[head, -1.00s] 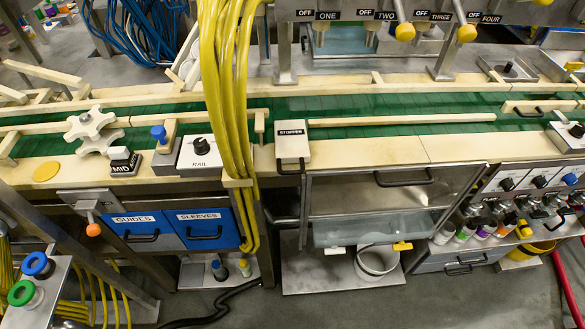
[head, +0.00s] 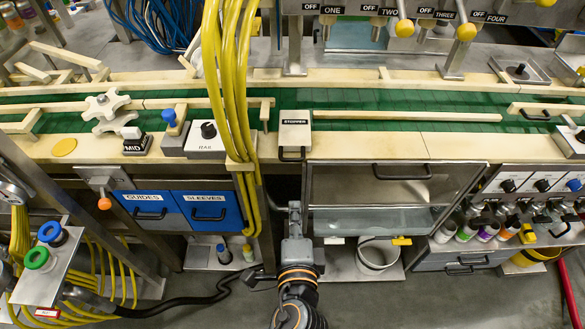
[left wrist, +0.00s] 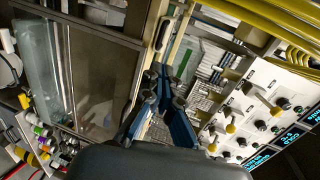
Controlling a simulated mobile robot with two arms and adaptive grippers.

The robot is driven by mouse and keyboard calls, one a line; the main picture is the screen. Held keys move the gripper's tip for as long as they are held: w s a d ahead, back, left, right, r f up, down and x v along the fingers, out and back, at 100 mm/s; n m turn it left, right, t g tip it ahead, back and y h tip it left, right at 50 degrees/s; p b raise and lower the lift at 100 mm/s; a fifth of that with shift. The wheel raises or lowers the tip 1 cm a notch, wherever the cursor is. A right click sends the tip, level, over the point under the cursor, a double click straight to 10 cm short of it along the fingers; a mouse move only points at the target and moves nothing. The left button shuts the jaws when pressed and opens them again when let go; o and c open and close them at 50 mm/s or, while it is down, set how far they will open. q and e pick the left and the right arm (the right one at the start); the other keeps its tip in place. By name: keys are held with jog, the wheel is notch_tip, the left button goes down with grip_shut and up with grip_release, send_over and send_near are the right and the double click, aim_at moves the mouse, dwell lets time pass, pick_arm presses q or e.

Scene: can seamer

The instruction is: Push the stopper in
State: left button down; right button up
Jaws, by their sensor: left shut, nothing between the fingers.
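The stopper (head: 295,138) is a pale block with a black label reading STOPPER and a dark handle at its front. It sits at the near edge of the green conveyor belt (head: 345,125), in line with the near guide rail. My left gripper (head: 294,212) is below and in front of the stopper in the head view, apart from it. In the left wrist view its blue-padded fingers (left wrist: 165,80) are shut and empty. I cannot clearly make out the stopper in the left wrist view. My right gripper is in neither view.
Yellow cables (head: 228,90) hang just left of the stopper. A clear-fronted cabinet with a handle (head: 402,176) stands right of my left gripper. Blue drawers (head: 207,208) lie to the left. A row of switches and valves (head: 465,28) hangs above the belt.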

pick_arm(q)
jog(key=p, duration=0.4)
send_near(292, 140)
jog(key=shift+s+a+f, duration=0.1)
jog(key=shift+s+f, duration=0.05)
jog(key=shift+f, duration=0.25)
jog(key=shift+s+a+f, duration=0.1)
jog(key=shift+s+f, duration=0.05)
jog(key=shift+f, duration=0.25)
jog(key=shift+w+f, duration=0.25)
jog(key=shift+w, duration=0.25)
jog(key=b+x, duration=0.1)
jog(key=x, duration=0.1)
jog(key=r+x, duration=0.1)
jog(key=x, duration=0.2)
jog(key=b+x, duration=0.1)
jog(key=x, duration=0.2)
jog(key=shift+w+d+r+b, duration=0.2)
jog(key=shift+w+r+b, duration=0.1)
jog(key=shift+w, duration=0.05)
jog(key=shift+r, duration=0.35)
